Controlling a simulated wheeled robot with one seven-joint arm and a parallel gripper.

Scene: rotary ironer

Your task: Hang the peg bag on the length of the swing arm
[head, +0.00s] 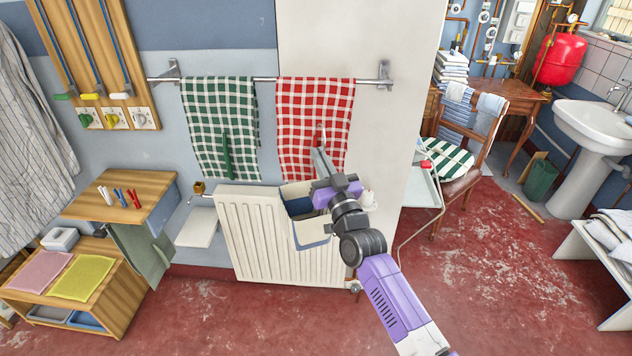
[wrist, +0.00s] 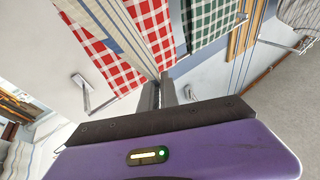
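The peg bag (head: 312,239) is a pale cloth bag with a dark blue opening, hanging below my gripper (head: 318,152) in front of the radiator. In the wrist view its cream cloth with blue-grey stripes (wrist: 105,22) runs to the fingertips (wrist: 160,92). The fingers are close together and seem shut on its top; the exact grip is too small to see. A narrow green bar (head: 226,155) shows before the green checked towel, and a small red part (head: 318,133) shows just beyond my fingertips. I cannot tell for sure which is the swing arm.
Green (head: 218,105) and red (head: 300,100) checked towels hang on a metal wall rail (head: 266,80). A white radiator (head: 258,245) stands below. The red floor in front is clear.

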